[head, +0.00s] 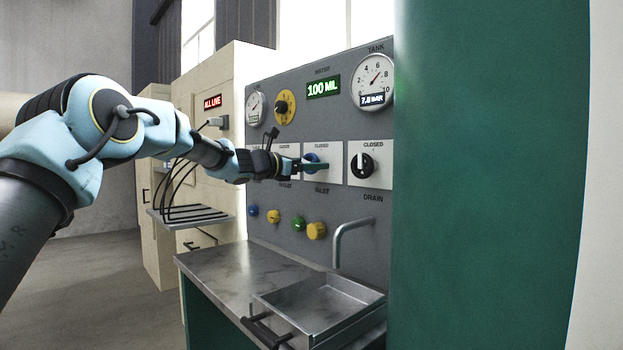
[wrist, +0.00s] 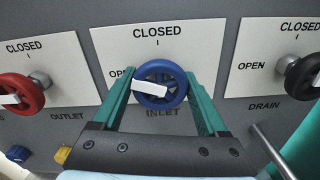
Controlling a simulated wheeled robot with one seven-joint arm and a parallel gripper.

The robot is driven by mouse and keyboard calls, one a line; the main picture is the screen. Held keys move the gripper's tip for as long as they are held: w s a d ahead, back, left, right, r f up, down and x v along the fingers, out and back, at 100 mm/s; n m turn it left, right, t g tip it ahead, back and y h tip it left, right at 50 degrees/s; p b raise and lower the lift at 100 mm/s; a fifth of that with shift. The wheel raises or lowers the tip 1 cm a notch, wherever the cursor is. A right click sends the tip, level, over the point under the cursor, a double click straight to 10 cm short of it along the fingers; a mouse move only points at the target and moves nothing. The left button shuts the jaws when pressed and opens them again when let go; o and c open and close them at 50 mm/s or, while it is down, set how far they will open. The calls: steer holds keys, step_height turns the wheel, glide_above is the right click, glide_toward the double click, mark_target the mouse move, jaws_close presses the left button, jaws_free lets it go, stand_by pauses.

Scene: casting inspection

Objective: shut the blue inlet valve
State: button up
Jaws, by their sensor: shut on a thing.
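The blue inlet valve wheel (wrist: 160,86) stands on a white plate between the words CLOSED above and OPEN at its left, with INLET below. Its white pointer (wrist: 148,88) lies nearly level and points left, tilted slightly up, toward OPEN. My gripper (wrist: 161,80) has its green fingers on either side of the wheel and is shut on it. In the head view the blue wheel (head: 310,158) shows partly behind my gripper (head: 314,166).
The red outlet valve (wrist: 20,95) is left of the inlet and the black drain valve (head: 362,166) is right. Coloured knobs (head: 316,231) and a bent spout (head: 350,232) sit below, over a metal tray (head: 268,296). A green column (head: 480,180) stands at right. The meter (head: 323,88) reads 100 ML.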

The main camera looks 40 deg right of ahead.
steer(key=m+b, duration=0.3)
steer(key=b, duration=0.1)
steer(key=shift+f+m, duration=0.3)
steer(key=shift+m, duration=0.1)
steer(key=m+b, duration=0.3)
steer(key=shift+m, duration=0.3)
steer(key=m+b, duration=0.3)
steer(key=shift+r, duration=0.1)
steer(key=shift+r+m+b, duration=0.15)
steer(key=shift+m+b, duration=0.6)
steer(key=shift+m, duration=0.85)
steer(key=o, duration=1.3)
